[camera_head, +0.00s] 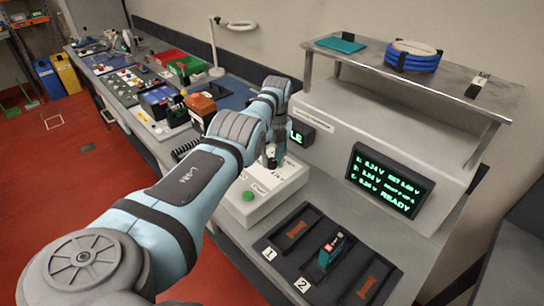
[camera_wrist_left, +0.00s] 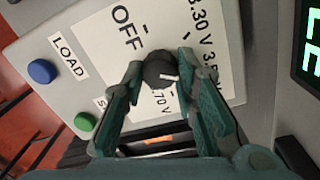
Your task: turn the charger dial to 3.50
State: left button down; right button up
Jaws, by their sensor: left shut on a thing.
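The charger dial (camera_wrist_left: 158,66) is a round black knob with a white pointer line, on a white plate lettered OFF, 3.30 V, a partly hidden 3.5 label and a partly hidden .70 V label. In the left wrist view the pointer points right and slightly down; which mark it meets I cannot tell. My left gripper (camera_wrist_left: 160,68) is shut on the dial, one finger on each side. In the head view my left gripper (camera_head: 271,158) is over the charger panel (camera_head: 262,203), and the arm hides the dial. My right gripper is not in view.
A green button (camera_head: 248,196) and, in the wrist view, a blue button (camera_wrist_left: 42,71) sit beside the dial. A tray (camera_head: 357,254) in front has numbered slots and a green-black cell (camera_head: 330,251). The screen (camera_head: 390,180) reads READY. A shelf (camera_head: 450,76) overhangs behind.

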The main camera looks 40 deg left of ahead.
aim_at(275, 161)
pick_arm(q)
jog(key=c, duration=1.3)
grip_release()
jog(key=shift+d, duration=0.1)
jog(key=r, duration=1.2)
jog(key=shift+w+d, duration=0.2)
jog(key=shift+w, duration=0.1)
jog(key=shift+f, duration=0.1)
